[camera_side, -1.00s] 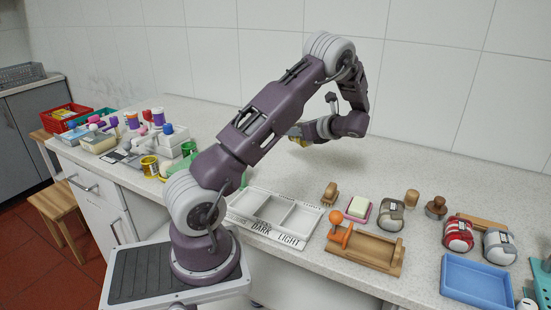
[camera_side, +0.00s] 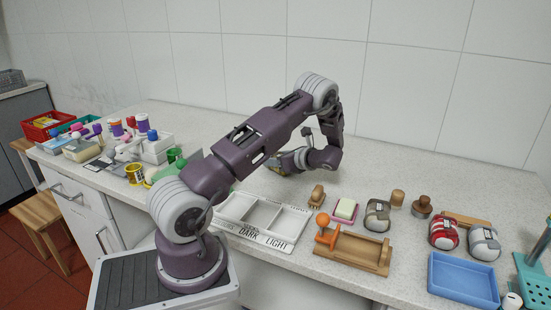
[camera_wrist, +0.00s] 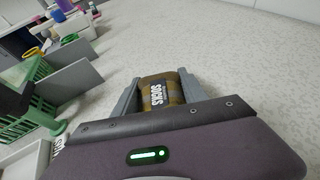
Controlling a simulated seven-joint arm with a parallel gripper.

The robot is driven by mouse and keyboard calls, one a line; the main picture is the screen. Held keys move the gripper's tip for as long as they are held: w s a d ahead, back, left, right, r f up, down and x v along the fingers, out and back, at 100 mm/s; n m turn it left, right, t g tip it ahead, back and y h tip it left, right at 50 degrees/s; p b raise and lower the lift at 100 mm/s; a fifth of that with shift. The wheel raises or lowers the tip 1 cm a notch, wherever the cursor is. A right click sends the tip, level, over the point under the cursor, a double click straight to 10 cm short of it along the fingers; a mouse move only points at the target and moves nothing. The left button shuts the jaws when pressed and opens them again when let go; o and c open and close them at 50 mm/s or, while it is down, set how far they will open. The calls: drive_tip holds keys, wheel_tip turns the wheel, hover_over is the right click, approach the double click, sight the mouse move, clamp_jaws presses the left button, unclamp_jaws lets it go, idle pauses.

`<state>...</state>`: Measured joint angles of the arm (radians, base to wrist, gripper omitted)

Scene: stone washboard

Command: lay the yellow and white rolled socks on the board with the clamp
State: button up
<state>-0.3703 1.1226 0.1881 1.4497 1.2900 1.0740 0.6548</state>
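My gripper (camera_side: 276,167) is low over the back part of the counter, behind the sorting tray. In the wrist view my gripper (camera_wrist: 158,92) has its two grey fingers against both sides of a rolled sock bundle (camera_wrist: 160,88), mustard-yellow with paler bands and a black "SOCKS" label. Only a bit of the bundle (camera_side: 284,171) shows in the side view, the rest hidden by the gripper. Whether it touches the counter is unclear. A wooden board (camera_side: 352,252) with an orange-knobbed clamp (camera_side: 323,220) at its left end lies near the front edge, its middle bare.
A white tray (camera_side: 259,243) marked DARK and LIGHT lies left of the board. A brush (camera_side: 316,196), soap on a pink dish (camera_side: 344,210) and grey-beige (camera_side: 377,216), red (camera_side: 443,233) and grey (camera_side: 484,243) sock rolls stand behind and right. A blue tray (camera_side: 463,281) is front right.

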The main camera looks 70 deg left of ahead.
drive_tip(key=o, duration=0.3)
drive_tip(key=shift+o, duration=0.3)
drive_tip(key=shift+r, duration=0.2)
drive_tip(key=v, duration=1.2)
drive_tip(key=s+d+r+n+t+h, duration=0.3)
drive_tip(key=d+r, duration=0.5)
drive_tip(key=d, duration=0.3)
drive_tip(key=s+d+r+n+t+h, duration=0.3)
drive_tip(key=s+d+r+n+h, duration=0.2)
drive_tip(key=d, duration=0.7)
drive_tip(key=s+r+n, duration=0.1)
drive_tip(key=s+r, duration=0.1)
drive_tip(key=s, duration=0.1)
drive_tip(key=shift+s+d+r+n+h, duration=0.2)
drive_tip(key=shift+s+r+n+h, duration=0.05)
drive_tip(key=shift+r+n+h, duration=0.15)
drive_tip(key=shift+o, duration=0.4)
drive_tip(key=s+d+r+n+t+h, duration=0.1)
drive_tip(key=s+d+n+t+h, duration=0.2)
drive_tip(key=s+d, duration=0.5)
drive_tip(key=shift+s+d+n+t+h, duration=0.2)
drive_tip(key=shift+d+n+t+h, duration=0.2)
drive_tip(key=shift+d+t, duration=0.6)
